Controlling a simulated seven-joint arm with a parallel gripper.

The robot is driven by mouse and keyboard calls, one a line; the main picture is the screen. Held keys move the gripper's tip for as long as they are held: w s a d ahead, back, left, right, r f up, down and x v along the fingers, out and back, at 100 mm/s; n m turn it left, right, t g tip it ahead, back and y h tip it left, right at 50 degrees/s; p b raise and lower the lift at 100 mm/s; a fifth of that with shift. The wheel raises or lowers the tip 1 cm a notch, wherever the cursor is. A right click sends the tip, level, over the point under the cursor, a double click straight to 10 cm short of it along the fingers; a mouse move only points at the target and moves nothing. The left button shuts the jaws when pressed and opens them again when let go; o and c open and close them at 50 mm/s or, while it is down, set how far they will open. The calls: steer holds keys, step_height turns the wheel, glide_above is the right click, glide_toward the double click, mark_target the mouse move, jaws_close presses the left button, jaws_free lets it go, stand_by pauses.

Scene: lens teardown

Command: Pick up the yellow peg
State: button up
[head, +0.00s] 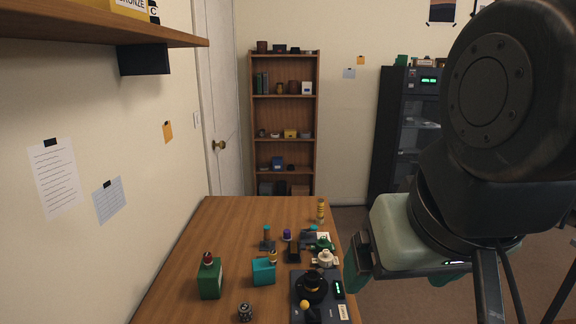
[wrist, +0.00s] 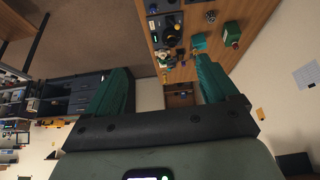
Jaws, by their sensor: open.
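A slim yellow upright piece (head: 321,209), which looks like the yellow peg, stands near the far right corner of the wooden table. A smaller yellow piece (head: 273,256) shows at the teal block, and a yellow-orange knob (head: 304,305) shows on the dark device; I cannot be sure which one is the peg. My gripper (head: 405,284) is in the air to the right of the table, apart from all these pieces. In the wrist view my gripper (wrist: 160,78) has its two green fingers wide apart with nothing between them. The peg is too small to make out there.
The table (head: 185,285) holds a green block (head: 210,279), a teal block (head: 263,272), a dark device (head: 337,307) and several small parts. A wall shelf (head: 90,28) juts out at upper left. The table's far left part is clear. A dark cabinet (head: 392,140) stands behind my arm.

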steer(key=c, duration=0.5)
steer(key=n+t+y, duration=0.2)
steer(key=t+y, duration=0.2)
steer(key=t, duration=0.6)
glide_above(274, 255)
steer(key=s+d, duration=0.3)
step_height(274, 255, down, 27)
step_height(274, 255, down, 7)
steer(key=s+a+t, duration=0.2)
steer(key=s, duration=0.1)
steer(key=shift+f+x, duration=0.2)
steer(key=shift+x, duration=1)
steer(key=shift+f+x, duration=0.2)
steer(key=shift+x, duration=1)
steer(key=shift+f+x, duration=0.15)
steer(key=shift+x, duration=1.05)
